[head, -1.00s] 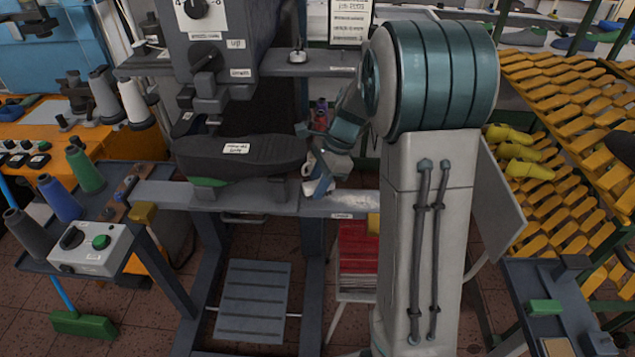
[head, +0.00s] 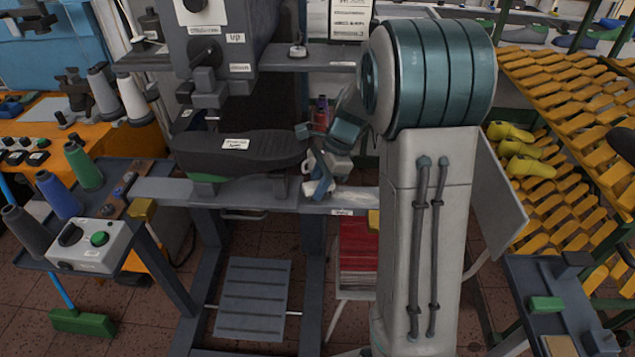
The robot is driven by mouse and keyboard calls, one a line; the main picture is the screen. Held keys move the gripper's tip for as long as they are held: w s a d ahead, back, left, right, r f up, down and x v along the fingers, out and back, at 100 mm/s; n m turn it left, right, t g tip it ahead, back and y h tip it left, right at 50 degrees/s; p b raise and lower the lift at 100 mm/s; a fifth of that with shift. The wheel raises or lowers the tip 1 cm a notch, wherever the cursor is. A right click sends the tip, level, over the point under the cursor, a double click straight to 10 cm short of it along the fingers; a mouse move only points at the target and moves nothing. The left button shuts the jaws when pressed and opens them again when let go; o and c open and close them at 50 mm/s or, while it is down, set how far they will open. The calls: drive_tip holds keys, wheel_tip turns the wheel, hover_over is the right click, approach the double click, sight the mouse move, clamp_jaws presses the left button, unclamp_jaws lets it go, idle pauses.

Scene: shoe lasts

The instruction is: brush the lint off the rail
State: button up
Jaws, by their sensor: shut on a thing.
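The rail (head: 265,196) is a grey horizontal bar across the front of the press, below a dark sole-shaped form (head: 240,153). A pale, fuzzy patch that looks like lint (head: 358,195) lies on its right part, beside my arm. My gripper (head: 318,184) is low over the rail, just left of this patch. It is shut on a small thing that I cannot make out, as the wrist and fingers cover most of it. I cannot tell whether that thing touches the rail.
The press head (head: 215,45) hangs above the dark form. A side shelf (head: 120,190) at left carries thread spools and a control box (head: 88,246). A rack of yellow lasts (head: 560,170) stands at right. A green broom (head: 82,322) is on the floor at lower left.

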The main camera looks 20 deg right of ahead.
drive_tip(key=shift+f, duration=0.35)
drive_tip(key=shift+s+d+r, duration=0.1)
drive_tip(key=shift+s+d, duration=0.15)
drive_tip(key=shift+d, duration=0.5)
drive_tip(key=shift+s+d+r, duration=0.1)
drive_tip(key=shift+s+d, duration=0.1)
drive_tip(key=shift+d, duration=0.5)
drive_tip(key=shift+s+d+f, duration=0.1)
drive_tip(key=shift+s+d, duration=0.2)
drive_tip(key=shift+d, duration=0.6)
drive_tip(key=shift+s+d+f, duration=0.1)
drive_tip(key=shift+s+d, duration=0.2)
drive_tip(key=shift+d, duration=0.55)
drive_tip(key=shift+s+d+p, duration=0.3)
drive_tip(key=shift+s+d, duration=0.2)
drive_tip(key=shift+d, duration=1.05)
drive_tip(key=shift+s+d+p, duration=0.25)
drive_tip(key=shift+s+d, duration=0.3)
drive_tip(key=shift+d, duration=1)
drive_tip(key=shift+s+d+p, duration=0.3)
drive_tip(key=shift+s+d, duration=0.2)
drive_tip(key=shift+d, duration=1.15)
drive_tip(key=shift+c, duration=0.3)
drive_tip(key=shift+c, duration=0.5)
